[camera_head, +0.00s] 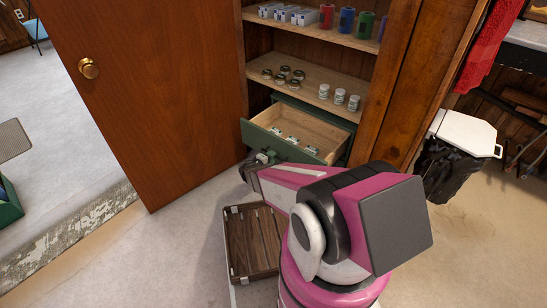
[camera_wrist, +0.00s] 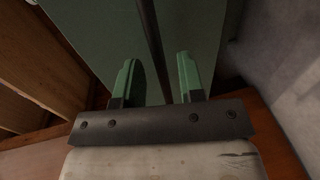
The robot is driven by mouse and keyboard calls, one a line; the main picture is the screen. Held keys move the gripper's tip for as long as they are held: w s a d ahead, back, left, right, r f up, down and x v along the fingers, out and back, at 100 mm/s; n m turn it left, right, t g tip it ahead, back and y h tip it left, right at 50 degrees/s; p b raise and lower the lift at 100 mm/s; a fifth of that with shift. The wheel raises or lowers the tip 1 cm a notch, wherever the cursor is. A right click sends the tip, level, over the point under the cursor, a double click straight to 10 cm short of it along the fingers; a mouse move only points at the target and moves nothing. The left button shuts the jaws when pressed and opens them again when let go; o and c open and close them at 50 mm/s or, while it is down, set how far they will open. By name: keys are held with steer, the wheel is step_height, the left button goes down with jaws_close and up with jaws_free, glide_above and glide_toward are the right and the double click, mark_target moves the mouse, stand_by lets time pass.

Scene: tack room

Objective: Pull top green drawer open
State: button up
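The top green drawer (camera_head: 265,134) stands well out of the wooden cabinet, with several small white-lidded items (camera_head: 290,140) inside. My gripper (camera_head: 250,164) is at the lower left of the drawer's front, in front of the green face. In the wrist view, its two green fingers (camera_wrist: 159,80) are spread apart, facing a green surface (camera_wrist: 105,35). A dark narrow strip (camera_wrist: 152,45) runs between them, with a gap on each side. I cannot tell whether it is a handle or a seam. My arm hides part of the drawer front and what lies below it.
A brown wooden door (camera_head: 150,100) stands open on the left. Shelves above the drawer hold jars (camera_head: 340,96), boxes and coloured rolls. A slatted wooden crate (camera_head: 250,242) is on the floor below my arm. A black bin with a white lid (camera_head: 465,134) stands at the right.

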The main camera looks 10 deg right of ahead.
steer(key=v, duration=0.8)
steer(key=shift+a, duration=0.15)
steer(key=shift+s+r, duration=0.1)
steer(key=s+d+r+m+g+y, duration=0.3)
steer(key=s+d+r+m+g, duration=0.25)
steer(key=d+r+g, duration=0.3)
steer(key=s+a+r+m+y, duration=0.1)
steer(key=s+r+y, duration=0.2)
steer(key=r, duration=0.3)
steer(key=s+a+r+m+g+y, duration=0.1)
steer(key=s+a+r+y, duration=0.1)
steer(key=r+y, duration=0.3)
steer(key=shift+s+a+r+y, duration=0.2)
steer(key=shift+s+r+y, duration=0.25)
steer(key=shift+y, duration=0.25)
steer(key=shift+f, duration=0.1)
